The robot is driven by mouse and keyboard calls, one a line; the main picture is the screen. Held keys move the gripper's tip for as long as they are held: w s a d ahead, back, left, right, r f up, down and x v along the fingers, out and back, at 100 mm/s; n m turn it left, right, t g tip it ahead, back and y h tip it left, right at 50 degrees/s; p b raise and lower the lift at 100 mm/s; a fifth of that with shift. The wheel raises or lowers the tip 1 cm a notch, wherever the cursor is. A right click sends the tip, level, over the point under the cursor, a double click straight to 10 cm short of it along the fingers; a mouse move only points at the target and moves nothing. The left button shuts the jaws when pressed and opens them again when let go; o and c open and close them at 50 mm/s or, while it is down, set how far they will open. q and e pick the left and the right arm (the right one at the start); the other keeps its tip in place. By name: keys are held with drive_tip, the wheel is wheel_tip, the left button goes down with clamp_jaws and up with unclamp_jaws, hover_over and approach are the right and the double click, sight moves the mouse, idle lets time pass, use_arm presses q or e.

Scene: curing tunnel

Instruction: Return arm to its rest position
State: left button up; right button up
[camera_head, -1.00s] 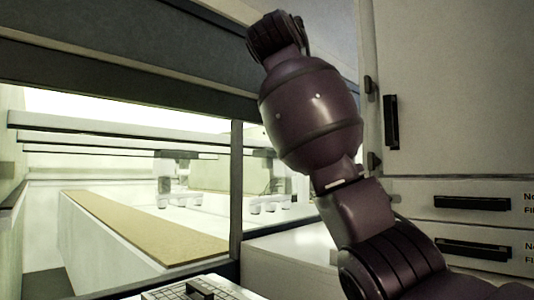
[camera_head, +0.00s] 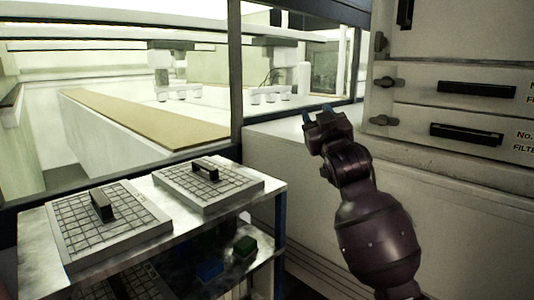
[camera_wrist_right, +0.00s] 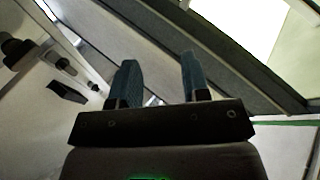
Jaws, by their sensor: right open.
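My right arm comes in from the lower right of the head view. Its gripper (camera_head: 318,114) points up and away, in front of the white cabinet ledge, and holds nothing. In the right wrist view the two blue fingers of the right gripper (camera_wrist_right: 157,82) stand apart with nothing between them. My left gripper does not show in either view.
A metal shelf cart (camera_head: 150,238) at lower left carries two gridded plates with black handles, one left (camera_head: 108,222) and one right (camera_head: 208,184). Blue and green blocks lie on its lower shelf. A drawer cabinet (camera_head: 450,105) stands right. Behind the window is a tan-topped conveyor (camera_head: 140,120).

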drive_tip(key=s+d+f+m+g+h, duration=0.1)
drive_tip(key=s+d+f+g, duration=0.3)
drive_tip(key=f, duration=0.7)
drive_tip(key=s+d+f+m+t+h, duration=0.1)
drive_tip(key=s+d+f, duration=0.35)
drive_tip(key=f, duration=0.75)
drive_tip(key=s+d+f+m+g, duration=0.1)
drive_tip(key=s+f+g, duration=0.1)
drive_tip(key=s+f, duration=0.65)
drive_tip(key=s+d+f+m+g+h, duration=0.1)
drive_tip(key=s+d+f+g, duration=0.1)
drive_tip(key=s+f, duration=0.9)
drive_tip(key=s+d+f+m+g+h, duration=0.1)
drive_tip(key=s+d+f+g, duration=0.2)
drive_tip(key=s+f, duration=0.8)
wheel_tip(320, 180, down, 3)
drive_tip(key=shift+s+d+r+g+h, duration=0.1)
drive_tip(key=shift+s+d+g+h, duration=0.25)
drive_tip(key=shift+d, duration=0.5)
